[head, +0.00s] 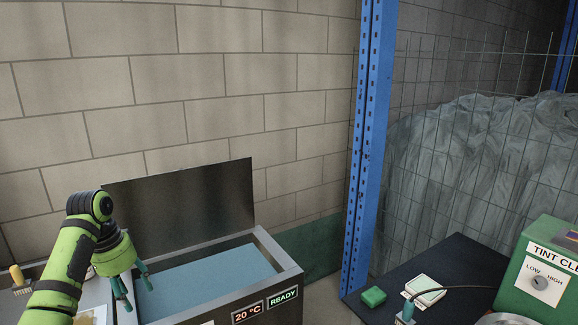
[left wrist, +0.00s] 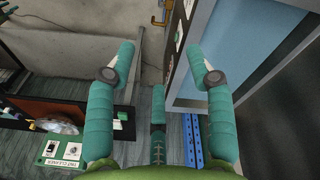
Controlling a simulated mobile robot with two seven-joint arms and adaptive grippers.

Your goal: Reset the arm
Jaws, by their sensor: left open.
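My left arm, green with dark joints, comes in from the lower left of the head view. My left gripper (head: 132,286) has teal fingers that point down over the left edge of a steel water bath. In the left wrist view the fingers of my left gripper (left wrist: 165,68) stand wide apart with nothing between them. The water bath (left wrist: 188,52) shows beyond the right-hand finger there. My right gripper is not in either view.
The water bath (head: 288,270) has a raised steel back panel (head: 190,205) and readouts "20 °C" and "READY". A blue rack post (head: 365,150) stands right of it. A dark table (head: 455,262) holds a green block (head: 373,296) and a green "TINT" machine (head: 545,270).

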